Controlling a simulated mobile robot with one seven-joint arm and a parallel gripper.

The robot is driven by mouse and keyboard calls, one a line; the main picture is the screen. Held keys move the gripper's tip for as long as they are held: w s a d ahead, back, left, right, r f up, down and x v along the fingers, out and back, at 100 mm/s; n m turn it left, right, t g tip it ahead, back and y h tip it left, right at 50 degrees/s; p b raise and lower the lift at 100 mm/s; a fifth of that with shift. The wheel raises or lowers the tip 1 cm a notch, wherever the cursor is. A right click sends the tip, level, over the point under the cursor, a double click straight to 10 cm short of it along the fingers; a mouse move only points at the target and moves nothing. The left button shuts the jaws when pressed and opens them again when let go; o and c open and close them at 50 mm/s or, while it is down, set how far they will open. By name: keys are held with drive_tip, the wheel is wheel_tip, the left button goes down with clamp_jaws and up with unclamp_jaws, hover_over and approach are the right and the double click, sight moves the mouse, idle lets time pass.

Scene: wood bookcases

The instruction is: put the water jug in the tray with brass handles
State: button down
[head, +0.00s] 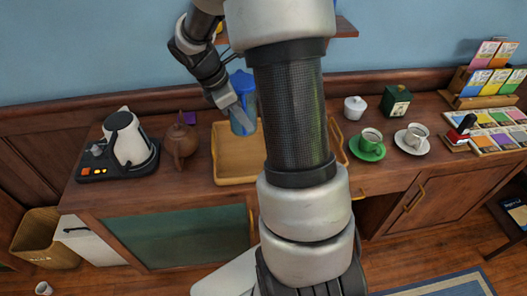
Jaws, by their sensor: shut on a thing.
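The water jug (242,84) is blue with a see-through lower body and looks upright. My gripper (236,108) is shut on the jug from the left side. The wooden tray with brass handles (235,181) lies on the sideboard, and its middle and right part are mostly hidden behind my arm. The jug shows over the back left part of the tray. I cannot tell whether its base touches the tray or hangs above it. The visible front left part of the tray floor is empty.
Left of the tray stand a brown teapot (181,143) and a white kettle (128,138) on a black base. To the right are a green cup (370,146), a white cup (415,138), a white lidded pot (355,109) and a green box (396,101).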

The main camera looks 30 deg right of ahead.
wheel_tip(320, 180, down, 10)
drive_tip(key=b, duration=0.1)
idle(0.4)
drive_tip(key=shift+f+b, duration=0.15)
drive_tip(key=shift+b, duration=0.15)
drive_tip(key=c, duration=1.8)
unclamp_jaws()
